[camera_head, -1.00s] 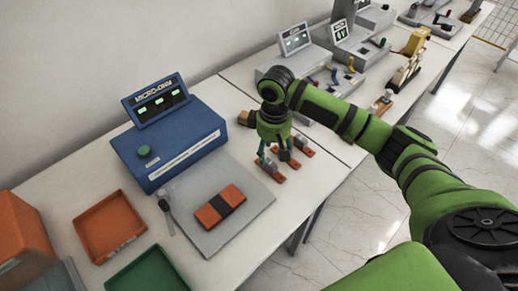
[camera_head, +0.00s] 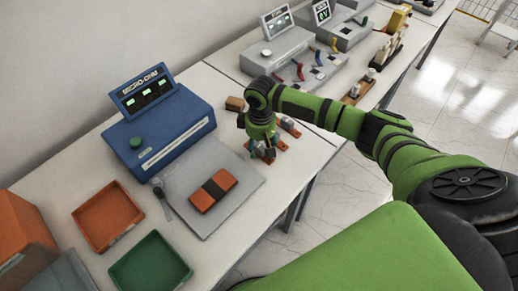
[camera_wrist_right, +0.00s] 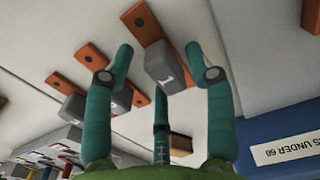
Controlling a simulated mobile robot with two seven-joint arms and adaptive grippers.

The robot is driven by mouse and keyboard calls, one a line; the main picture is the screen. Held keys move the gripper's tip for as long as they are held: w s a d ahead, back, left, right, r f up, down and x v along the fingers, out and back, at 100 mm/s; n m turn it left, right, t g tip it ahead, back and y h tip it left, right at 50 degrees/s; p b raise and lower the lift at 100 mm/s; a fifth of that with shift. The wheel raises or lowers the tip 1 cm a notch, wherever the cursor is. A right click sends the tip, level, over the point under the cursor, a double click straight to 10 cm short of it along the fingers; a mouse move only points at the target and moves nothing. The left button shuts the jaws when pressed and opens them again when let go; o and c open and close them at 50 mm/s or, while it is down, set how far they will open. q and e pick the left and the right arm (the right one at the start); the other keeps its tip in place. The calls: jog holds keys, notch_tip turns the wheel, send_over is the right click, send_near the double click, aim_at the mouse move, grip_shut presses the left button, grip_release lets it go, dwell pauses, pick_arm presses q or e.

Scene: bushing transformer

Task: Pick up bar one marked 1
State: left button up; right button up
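Bar one is an orange-brown bar with a grey block marked 1 (camera_wrist_right: 165,66), seen in the right wrist view between the fingertips of my right gripper (camera_wrist_right: 160,52). The gripper's teal fingers are spread open on either side of the block, with a gap visible on both sides. I cannot tell the height of the fingertips above the table. In the head view my right gripper (camera_head: 262,150) is over the group of bars and partly hides them. My left gripper is out of view.
Other bars with grey blocks (camera_wrist_right: 121,100) lie close beside bar one. The blue micro-ohm meter (camera_head: 160,135) stands left of the gripper. A grey plate (camera_head: 245,188) holds an orange-and-black bar. An orange tray (camera_head: 106,215) and green tray (camera_head: 150,265) lie in front.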

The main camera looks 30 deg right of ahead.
grip_shut()
jog(key=shift+r, duration=0.1)
